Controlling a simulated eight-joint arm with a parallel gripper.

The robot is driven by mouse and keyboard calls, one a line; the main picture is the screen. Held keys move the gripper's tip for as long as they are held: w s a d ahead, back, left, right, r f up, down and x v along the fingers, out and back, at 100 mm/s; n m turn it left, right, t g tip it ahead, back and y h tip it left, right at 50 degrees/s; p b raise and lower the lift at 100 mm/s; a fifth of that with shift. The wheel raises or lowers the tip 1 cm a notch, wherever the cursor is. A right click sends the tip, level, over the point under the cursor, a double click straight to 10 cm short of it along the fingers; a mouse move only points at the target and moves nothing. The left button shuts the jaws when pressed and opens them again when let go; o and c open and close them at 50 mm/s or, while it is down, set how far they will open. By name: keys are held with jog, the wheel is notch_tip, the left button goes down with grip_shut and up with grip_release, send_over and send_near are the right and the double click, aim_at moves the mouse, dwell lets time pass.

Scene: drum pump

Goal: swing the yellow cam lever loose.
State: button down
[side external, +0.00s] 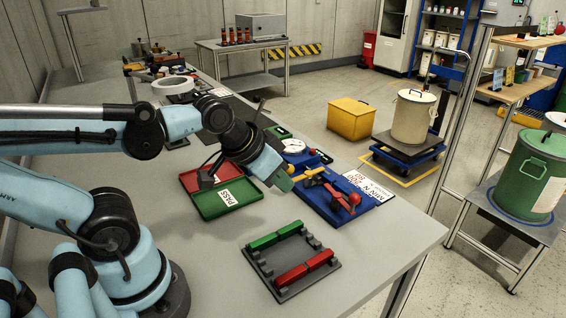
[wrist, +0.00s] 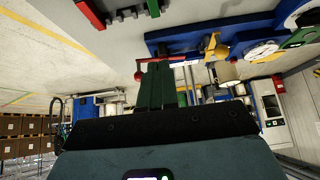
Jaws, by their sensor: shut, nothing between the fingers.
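A blue fixture (side external: 318,201) lies on the grey table, with red parts (side external: 345,200) on top. A short yellow lever (side external: 313,172) sits at its back-left part. In the wrist view a yellow piece (wrist: 212,45), likely the same lever, shows to the right of the fingers. My gripper (side external: 286,184) is at the left edge of the blue fixture, just left of the yellow lever. Its green fingers (wrist: 160,72) are together and hold nothing. A red bar (wrist: 172,58) passes near the fingertips in the wrist view; I cannot tell whether they touch it.
A white dial gauge (side external: 293,146) stands behind the fixture. A green PASS tray (side external: 213,210) and a red tray (side external: 196,178) lie to the left. A frame with green and red bars (side external: 290,262) lies in front. The table between frame and trays is clear.

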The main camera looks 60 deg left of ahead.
jog(key=w+r+m+g+y, duration=0.3)
jog(key=w+r+m+g, duration=0.3)
jog(key=m, duration=1.1)
jog(key=w+g, duration=0.1)
jog(key=w, duration=0.2)
jog(key=shift+w+r+m, duration=0.2)
jog(key=shift+r+m, duration=0.1)
jog(key=shift+a, duration=0.1)
jog(key=a+f, duration=0.7)
jog(key=f, duration=0.3)
jog(key=shift+f, duration=0.2)
